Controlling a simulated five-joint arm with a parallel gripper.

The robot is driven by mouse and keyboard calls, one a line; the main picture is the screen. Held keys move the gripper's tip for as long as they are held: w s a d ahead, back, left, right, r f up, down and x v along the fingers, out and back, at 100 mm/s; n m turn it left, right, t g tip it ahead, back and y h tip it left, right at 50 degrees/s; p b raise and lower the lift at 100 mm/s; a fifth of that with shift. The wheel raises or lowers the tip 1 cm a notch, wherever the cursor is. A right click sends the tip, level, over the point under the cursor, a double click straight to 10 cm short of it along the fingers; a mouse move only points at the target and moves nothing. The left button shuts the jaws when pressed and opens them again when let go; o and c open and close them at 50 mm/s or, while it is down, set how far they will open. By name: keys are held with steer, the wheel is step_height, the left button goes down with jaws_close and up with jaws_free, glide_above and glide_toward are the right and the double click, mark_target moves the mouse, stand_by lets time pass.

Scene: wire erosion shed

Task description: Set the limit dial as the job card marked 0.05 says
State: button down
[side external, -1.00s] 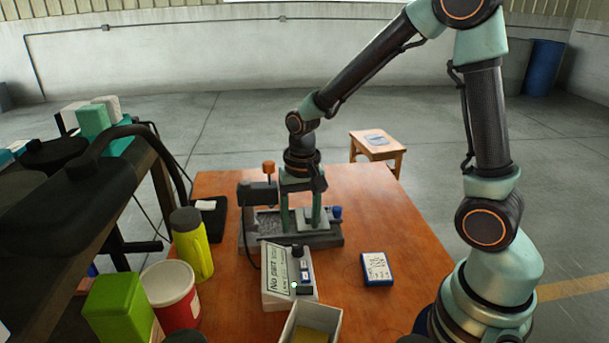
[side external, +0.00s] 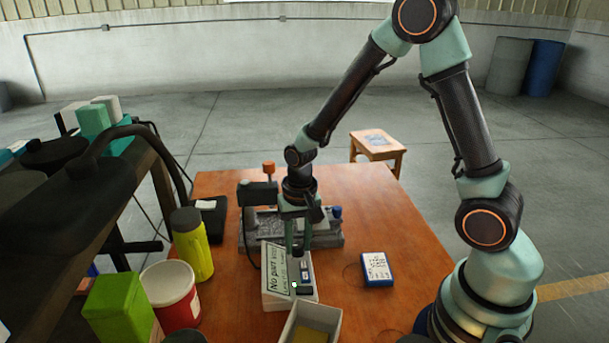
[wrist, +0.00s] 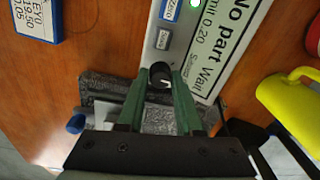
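The gauge box (side external: 272,300) stands on the orange table with a display panel (wrist: 222,42) that reads "No part Wait" and "Limit 0.20". The black limit dial (wrist: 160,74), with a white mark, is at the box's end nearest the grey fixture. My gripper (wrist: 161,72) has its green fingers on either side of the dial; a narrow gap seems to remain. In the side view my gripper (side external: 298,249) is lowered at that end of the box and hides the dial. The blue-edged job card (side external: 376,268) lies to the right; it reads 0.05 in the wrist view (wrist: 36,20).
The grey fixture (side external: 330,240) with a blue knob (side external: 337,212) is just behind the box. An open bin (side external: 305,325) stands in front. A yellow bottle (side external: 192,246), a red-and-white tub (side external: 172,297) and a green container (side external: 117,308) are left. The table's right side is mostly clear.

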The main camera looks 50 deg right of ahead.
steer(key=shift+s+d, duration=0.15)
stand_by(0.7)
steer(key=shift+n, duration=0.4)
steer(key=n, duration=0.3)
steer(key=shift+f+n+g, duration=0.1)
steer(key=shift+n+g, duration=0.2)
steer(key=shift+n, duration=2.2)
steer(key=c, duration=0.6)
jaws_free()
steer(key=shift+o, duration=0.2)
